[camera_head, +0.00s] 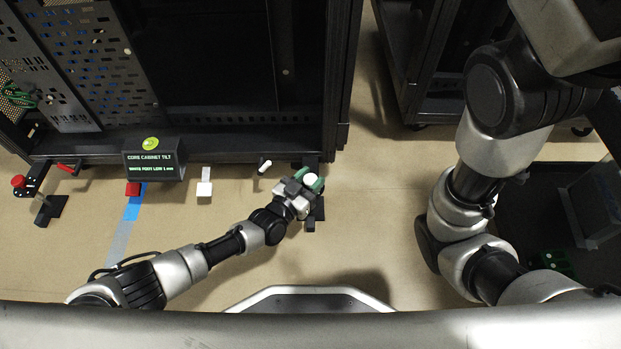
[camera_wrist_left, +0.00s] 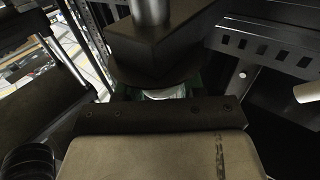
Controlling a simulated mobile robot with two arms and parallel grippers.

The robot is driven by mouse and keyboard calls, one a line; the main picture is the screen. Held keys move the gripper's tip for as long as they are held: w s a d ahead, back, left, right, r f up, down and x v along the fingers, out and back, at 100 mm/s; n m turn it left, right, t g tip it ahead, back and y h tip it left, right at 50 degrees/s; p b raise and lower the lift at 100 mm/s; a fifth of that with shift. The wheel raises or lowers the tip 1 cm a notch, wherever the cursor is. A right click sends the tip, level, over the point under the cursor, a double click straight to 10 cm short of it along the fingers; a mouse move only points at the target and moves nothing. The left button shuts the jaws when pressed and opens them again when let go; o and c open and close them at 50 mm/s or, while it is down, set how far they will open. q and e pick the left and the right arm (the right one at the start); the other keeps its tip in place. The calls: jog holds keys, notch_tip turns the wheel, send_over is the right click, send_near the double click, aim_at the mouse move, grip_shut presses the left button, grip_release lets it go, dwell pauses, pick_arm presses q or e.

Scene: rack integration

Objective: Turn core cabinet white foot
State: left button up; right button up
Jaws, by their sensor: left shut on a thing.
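The core cabinet (camera_head: 230,142) is a large black rack across the upper left of the head view. Its white foot (camera_head: 311,179) shows as a round white top at the cabinet's lower right corner. My left gripper (camera_head: 311,184), with green finger pads, is shut around the white foot. In the left wrist view a sliver of the white foot (camera_wrist_left: 165,93) shows between the green pads, mostly hidden by my gripper body. A black display (camera_head: 154,160) reads "CORE CABINET TILT" and "WHITE FOOT LOW", with a small value. My right gripper is not in view.
A red-knobbed foot (camera_head: 18,181) is at the cabinet's left corner. A second black rack (camera_head: 440,60) stands right. Floor in front is mostly clear.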

pick_arm(q)
jog(key=m+g+h+b, duration=0.1)
jog(key=b, duration=0.1)
jog(key=m+g+h+b, duration=0.2)
jog(key=b, duration=0.1)
jog(key=m+g+h+b, duration=0.1)
jog(key=g+b, duration=0.1)
jog(key=shift+w+a+f, duration=0.1)
jog(key=shift+f, duration=0.25)
jog(key=shift+r+m+g+h+b, duration=0.1)
jog(key=shift+m+g+h+b, duration=0.5)
jog(key=shift+m+g, duration=0.1)
jog(key=shift+r+m+g+h, duration=0.1)
jog(key=shift+m+g+h, duration=0.4)
jog(key=shift+m+g, duration=0.45)
jog(key=shift+r+m+g+h+b, duration=0.15)
jog(key=shift+m+g, duration=0.6)
jog(key=shift+g, duration=0.75)
jog(key=shift+f+m+g+h+b, duration=0.1)
jog(key=shift+m+g+h+b, duration=0.15)
jog(key=shift+m+g, duration=0.85)
jog(key=shift+g, duration=0.55)
jog(key=o, duration=0.9)
jog(key=shift+r, duration=0.1)
